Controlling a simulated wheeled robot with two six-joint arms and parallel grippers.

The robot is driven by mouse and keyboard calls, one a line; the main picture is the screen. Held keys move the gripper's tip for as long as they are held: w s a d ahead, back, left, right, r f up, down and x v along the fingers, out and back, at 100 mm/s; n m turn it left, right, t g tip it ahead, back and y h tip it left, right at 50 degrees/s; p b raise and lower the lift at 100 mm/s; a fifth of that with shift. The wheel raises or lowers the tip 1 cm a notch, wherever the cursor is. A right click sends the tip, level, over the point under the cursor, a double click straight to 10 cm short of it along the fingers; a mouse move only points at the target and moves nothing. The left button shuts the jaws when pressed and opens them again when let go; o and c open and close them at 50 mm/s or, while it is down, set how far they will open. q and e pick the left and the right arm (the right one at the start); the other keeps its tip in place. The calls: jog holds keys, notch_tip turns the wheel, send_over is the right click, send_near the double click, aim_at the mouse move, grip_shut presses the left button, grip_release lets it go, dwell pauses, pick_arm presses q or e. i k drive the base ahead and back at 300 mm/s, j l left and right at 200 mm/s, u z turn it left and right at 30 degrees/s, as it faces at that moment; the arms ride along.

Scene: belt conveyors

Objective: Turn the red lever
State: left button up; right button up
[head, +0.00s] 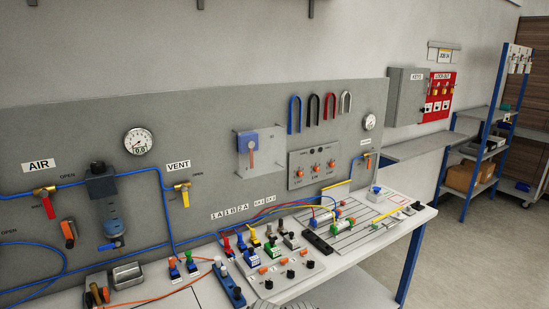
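A valve with a red lever (48,207) sits on the blue air line under the AIR label (39,165), on the grey panel at the left. Its lever hangs down, slightly tilted, off the line of the pipe; OPEN is printed to its upper right. A small valve with an orange-red handle (367,161) is at the panel's right end. I cannot tell which of these is the one named. Neither of my grippers is in view.
A valve with a yellow lever (185,195) is under the VENT label. A filter unit (110,215) hangs between the two valves. The bench (365,258) below holds fittings, coloured connectors and tubes. A shelf rack (468,172) stands at right, with open floor before it.

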aim_at(43, 193)
jog(key=u, duration=1.55)
